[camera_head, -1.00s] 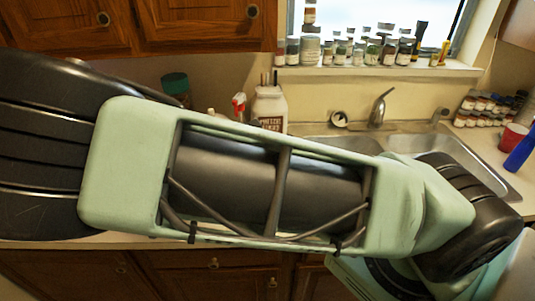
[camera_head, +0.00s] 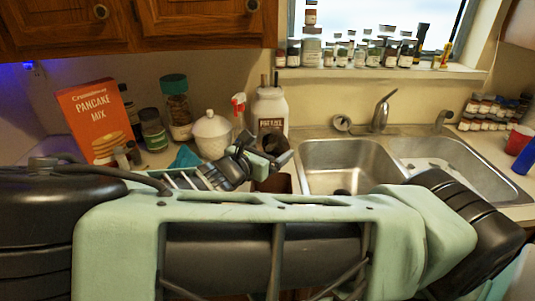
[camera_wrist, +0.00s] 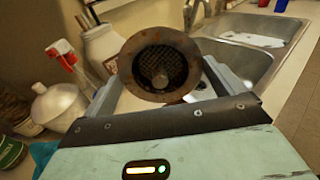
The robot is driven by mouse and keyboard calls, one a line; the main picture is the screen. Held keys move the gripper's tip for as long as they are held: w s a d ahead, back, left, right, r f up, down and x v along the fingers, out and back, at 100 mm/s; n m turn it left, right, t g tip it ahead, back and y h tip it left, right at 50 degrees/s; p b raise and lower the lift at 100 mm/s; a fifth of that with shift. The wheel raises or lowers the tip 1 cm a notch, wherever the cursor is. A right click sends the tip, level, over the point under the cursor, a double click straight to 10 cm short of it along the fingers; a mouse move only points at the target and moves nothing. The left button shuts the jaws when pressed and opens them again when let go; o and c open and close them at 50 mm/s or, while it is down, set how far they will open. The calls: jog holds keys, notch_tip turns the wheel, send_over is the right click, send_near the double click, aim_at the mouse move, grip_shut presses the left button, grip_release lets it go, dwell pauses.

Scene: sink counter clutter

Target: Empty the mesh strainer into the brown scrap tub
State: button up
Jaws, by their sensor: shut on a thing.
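The mesh strainer (camera_wrist: 137,72) is a round basket with a worn, rusty-brown rim, dark mesh and a grey knob in the middle. My gripper (camera_wrist: 164,84) is shut on it, one finger on each side. In the head view my gripper (camera_head: 264,159) holds the strainer (camera_head: 273,143), which looks dark and tilted, above the counter left of the sink. The brown scrap tub (camera_head: 275,184) stands just below, partly hidden by my gripper and arm. I cannot make out the tub in the wrist view. Whether scraps are in the strainer is unclear.
A white jug (camera_head: 271,106), red-topped spray bottle (camera_head: 238,110), white lidded jar (camera_head: 212,136), spice jars (camera_head: 177,112) and pancake mix box (camera_head: 95,120) crowd the counter behind and left. The double sink (camera_head: 345,160) lies right. My arm hides the front counter.

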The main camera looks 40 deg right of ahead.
jog(key=shift+f+h+b, duration=0.3)
jog(key=shift+h+b, duration=0.3)
jog(key=shift+b, duration=0.55)
jog(key=h+b, duration=0.1)
jog(key=t+h+b, duration=0.1)
jog(key=shift+f+h, duration=0.3)
jog(key=shift+h, duration=0.1)
jog(key=shift+d+f+t+h+b, duration=0.1)
jog(key=shift+t+h+b, duration=0.3)
jog(key=shift+h+b, duration=0.45)
jog(key=shift+d+f+t+h+b, duration=0.1)
jog(key=shift+t+h+b, duration=0.3)
jog(key=shift+h, duration=0.85)
